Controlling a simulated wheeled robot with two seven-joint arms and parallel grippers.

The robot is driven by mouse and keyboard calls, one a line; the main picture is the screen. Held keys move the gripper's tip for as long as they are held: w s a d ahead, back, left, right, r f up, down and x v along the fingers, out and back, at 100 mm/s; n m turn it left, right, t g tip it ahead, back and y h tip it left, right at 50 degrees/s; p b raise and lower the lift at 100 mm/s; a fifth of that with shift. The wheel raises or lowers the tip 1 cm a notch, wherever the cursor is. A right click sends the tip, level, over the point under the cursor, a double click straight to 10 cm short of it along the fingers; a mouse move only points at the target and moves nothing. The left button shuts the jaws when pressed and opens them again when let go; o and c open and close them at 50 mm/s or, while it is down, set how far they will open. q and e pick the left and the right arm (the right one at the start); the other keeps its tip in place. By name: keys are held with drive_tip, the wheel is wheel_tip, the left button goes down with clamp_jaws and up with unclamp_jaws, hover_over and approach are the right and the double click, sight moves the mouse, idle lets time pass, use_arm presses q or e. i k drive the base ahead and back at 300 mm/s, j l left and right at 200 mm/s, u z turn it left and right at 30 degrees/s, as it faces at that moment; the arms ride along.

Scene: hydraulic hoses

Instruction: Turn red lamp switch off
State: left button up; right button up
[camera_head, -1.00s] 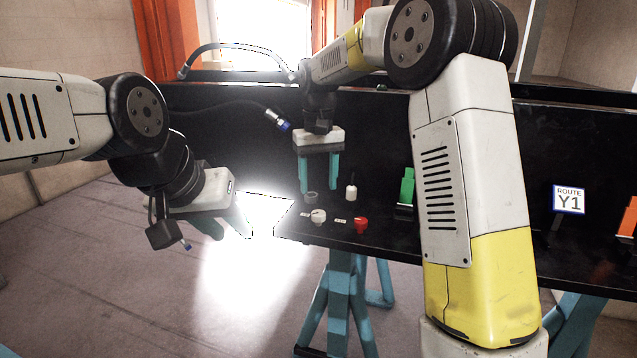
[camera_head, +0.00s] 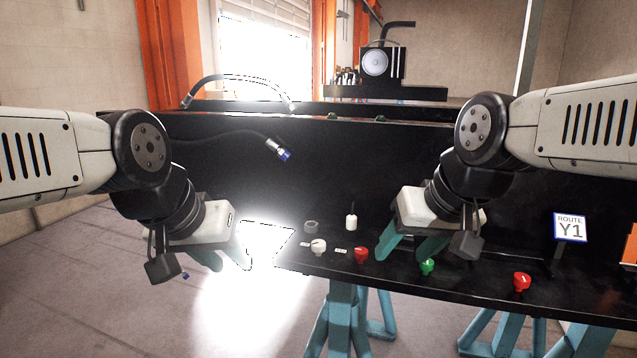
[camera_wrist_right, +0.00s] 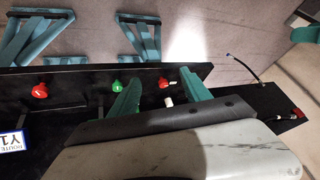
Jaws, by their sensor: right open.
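Two red knobs sit on the black bench: one (camera_head: 361,255) left of my right gripper and one (camera_head: 522,281) further right. Which is the lamp switch I cannot tell. Both also show in the right wrist view, one (camera_wrist_right: 164,83) between the fingers and one (camera_wrist_right: 40,90) at the left. A green knob (camera_head: 427,266) lies between them, close to a fingertip. My right gripper (camera_head: 404,256) is open and empty, above the bench. My left gripper (camera_head: 226,260) has its fingers apart and empty, left of the bench edge.
A white knob (camera_head: 318,246), a dark ring (camera_head: 311,226) and a white upright switch (camera_head: 351,221) stand at the bench's left. A ROUTE Y1 sign (camera_head: 570,227) stands at the right. A hose with a blue end (camera_head: 283,155) sticks out above. A bright light patch covers the floor.

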sight(361, 253)
drive_tip(key=k+z, duration=0.1)
drive_tip(key=k, duration=0.75)
drive_tip(key=i+l+u, duration=0.2)
drive_tip(key=u, duration=0.2)
drive_tip(key=i+l+u, duration=0.35)
drive_tip(key=l+u, duration=0.25)
drive_tip(key=u, duration=0.15)
drive_tip(key=i, duration=0.05)
